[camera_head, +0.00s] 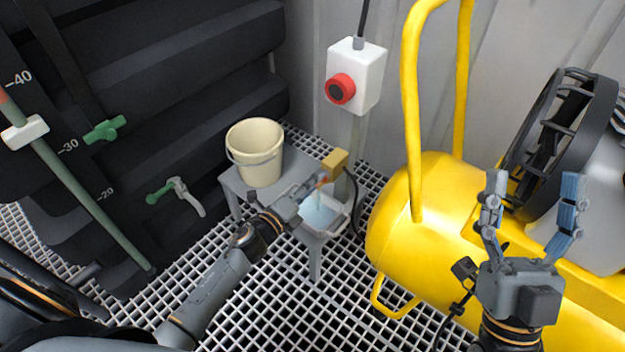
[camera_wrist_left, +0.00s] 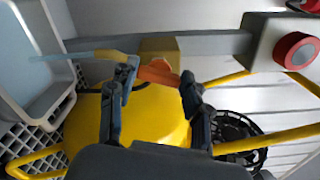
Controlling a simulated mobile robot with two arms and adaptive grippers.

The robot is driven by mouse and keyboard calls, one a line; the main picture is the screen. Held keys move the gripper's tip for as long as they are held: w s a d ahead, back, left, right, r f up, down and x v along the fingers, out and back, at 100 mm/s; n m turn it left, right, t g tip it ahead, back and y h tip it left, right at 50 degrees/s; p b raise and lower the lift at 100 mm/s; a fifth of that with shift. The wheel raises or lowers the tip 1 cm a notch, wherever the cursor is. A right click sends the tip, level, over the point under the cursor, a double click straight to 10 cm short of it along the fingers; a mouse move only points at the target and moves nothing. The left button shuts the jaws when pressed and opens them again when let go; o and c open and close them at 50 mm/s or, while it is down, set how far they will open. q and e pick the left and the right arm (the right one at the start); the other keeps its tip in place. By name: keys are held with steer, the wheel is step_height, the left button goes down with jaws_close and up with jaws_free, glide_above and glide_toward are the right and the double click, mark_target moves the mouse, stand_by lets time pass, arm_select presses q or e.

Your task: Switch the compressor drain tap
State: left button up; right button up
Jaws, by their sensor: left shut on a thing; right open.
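The drain tap has a brass-coloured block (camera_head: 335,162), which also shows in the left wrist view (camera_wrist_left: 158,46), and an orange handle (camera_wrist_left: 158,73). My left gripper (camera_head: 316,184) is shut on the orange handle, with a finger on each side of it in the left wrist view. A pale blue stream (camera_wrist_left: 58,66) runs from the tap's spout (camera_wrist_left: 104,54) toward a grey tray (camera_head: 335,230) holding bluish water. The yellow compressor tank (camera_head: 395,235) is right of the tap. My right gripper (camera_head: 534,218) is open and empty in front of the compressor.
A cream bucket (camera_head: 255,150) stands on a grey stand left of the tap. A white switch box (camera_head: 362,72) with a red button (camera_head: 340,89) is above. The yellow hoop handle (camera_head: 411,110) rises beside it. A dark ribbed tank with green valves (camera_head: 105,129) fills the left. The floor is white grating.

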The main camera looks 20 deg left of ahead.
arm_select(q)
steer(key=shift+a+n+p, duration=0.1)
steer(key=shift+n+p, duration=0.3)
steer(key=shift+n, duration=0.7)
arm_select(e)
steer(key=shift+w+a+f+g+h, duration=0.2)
steer(key=shift+w+f+g+h, duration=0.5)
steer(key=shift+w+f+g, duration=0.85)
steer(key=shift+f, duration=0.1)
arm_select(q)
steer(key=o, duration=1.2)
steer(key=shift+f, duration=0.1)
steer(key=shift+c, duration=0.2)
steer(key=v, duration=1.2)
